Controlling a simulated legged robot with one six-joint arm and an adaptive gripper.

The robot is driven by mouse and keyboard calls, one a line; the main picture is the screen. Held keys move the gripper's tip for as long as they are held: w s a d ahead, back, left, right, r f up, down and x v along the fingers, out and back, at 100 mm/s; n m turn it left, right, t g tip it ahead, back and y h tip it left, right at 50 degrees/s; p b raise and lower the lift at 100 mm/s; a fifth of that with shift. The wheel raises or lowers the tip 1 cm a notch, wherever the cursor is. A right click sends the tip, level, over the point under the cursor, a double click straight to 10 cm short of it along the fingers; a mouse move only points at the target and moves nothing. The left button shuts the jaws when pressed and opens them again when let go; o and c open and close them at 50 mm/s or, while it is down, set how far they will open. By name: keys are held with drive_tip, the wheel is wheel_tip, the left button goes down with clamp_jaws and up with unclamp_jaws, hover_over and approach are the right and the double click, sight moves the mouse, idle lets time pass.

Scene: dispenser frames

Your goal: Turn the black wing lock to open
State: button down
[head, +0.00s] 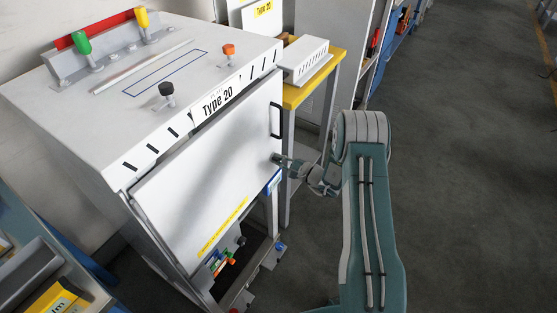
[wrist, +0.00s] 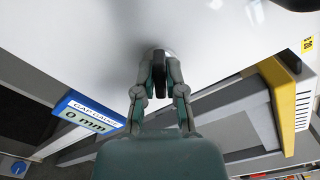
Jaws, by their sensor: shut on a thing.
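The black wing lock (wrist: 159,74) shows in the wrist view as a dark upright wing on a pale round base, on the white door panel (wrist: 100,30). My gripper (wrist: 159,88) has one finger on each side of the wing and is shut on it. In the head view my gripper (head: 280,160) is at the right edge of the dispenser's white front door (head: 200,165), below the black door handle (head: 275,119). The lock is hidden or too small to make out there. The door looks closed.
The dispenser (head: 70,120) has a "Type 20" label, with a black knob (head: 166,90) and an orange knob (head: 229,50) on top. A yellow-edged table (head: 320,72) stands to its right. A blue "0 mm" sign (wrist: 88,113) is left of my gripper. Grey floor on the right is clear.

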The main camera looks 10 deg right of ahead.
drive_tip(key=m, duration=0.5)
drive_tip(key=shift+s+f+m, duration=0.1)
drive_tip(key=shift+f+m, duration=0.15)
drive_tip(key=shift+m, duration=0.15)
drive_tip(key=m, duration=0.4)
drive_tip(key=shift+m, duration=0.4)
drive_tip(key=c, duration=0.7)
unclamp_jaws()
drive_tip(key=shift+d+r, duration=0.1)
